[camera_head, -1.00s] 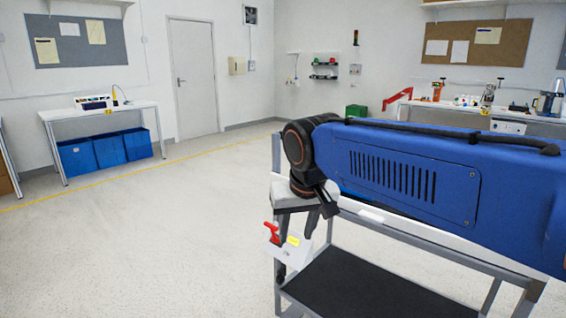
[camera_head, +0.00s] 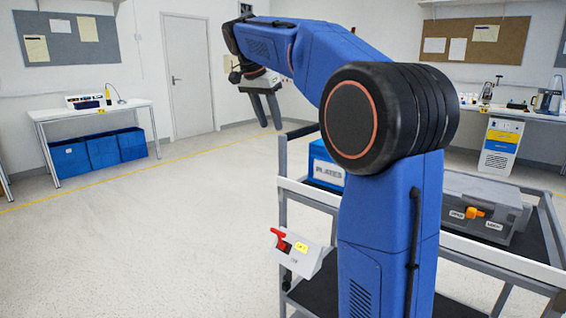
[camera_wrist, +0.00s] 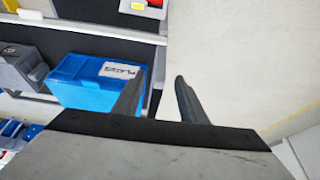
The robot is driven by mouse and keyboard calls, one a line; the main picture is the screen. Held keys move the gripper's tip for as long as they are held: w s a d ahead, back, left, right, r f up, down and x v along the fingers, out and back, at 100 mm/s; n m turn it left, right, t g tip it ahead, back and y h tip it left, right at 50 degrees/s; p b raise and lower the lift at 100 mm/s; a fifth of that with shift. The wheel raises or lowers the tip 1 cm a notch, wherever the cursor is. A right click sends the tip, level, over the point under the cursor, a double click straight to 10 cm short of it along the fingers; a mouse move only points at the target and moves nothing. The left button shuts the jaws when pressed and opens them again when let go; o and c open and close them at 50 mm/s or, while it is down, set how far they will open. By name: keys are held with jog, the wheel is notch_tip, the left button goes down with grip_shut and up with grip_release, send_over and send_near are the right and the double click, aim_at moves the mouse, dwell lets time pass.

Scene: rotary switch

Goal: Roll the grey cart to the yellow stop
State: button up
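The grey cart (camera_head: 309,193) stands at right in the head view, partly hidden behind my arm. A white panel (camera_head: 303,257) with a red lever (camera_head: 278,237) and a yellow label is on its near left corner; the panel also shows at the top of the wrist view (camera_wrist: 141,9). My gripper (camera_head: 268,125) hangs in the air above and left of the cart's left end. In the wrist view its fingers (camera_wrist: 161,77) are apart with nothing between them. A yellow line (camera_head: 205,153) crosses the floor behind; I cannot make out a separate yellow stop.
A blue labelled box (camera_head: 326,168) and a grey case (camera_head: 487,208) with an orange handle ride on the cart's upper shelf. A bench (camera_head: 95,110) with blue bins (camera_head: 103,150) stands at back left. The floor left of the cart is clear.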

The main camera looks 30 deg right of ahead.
aim_at(283, 161)
jog(key=x, duration=1.7)
jog(key=shift+w+d, duration=0.25)
jog(key=shift+w, duration=0.05)
grip_shut()
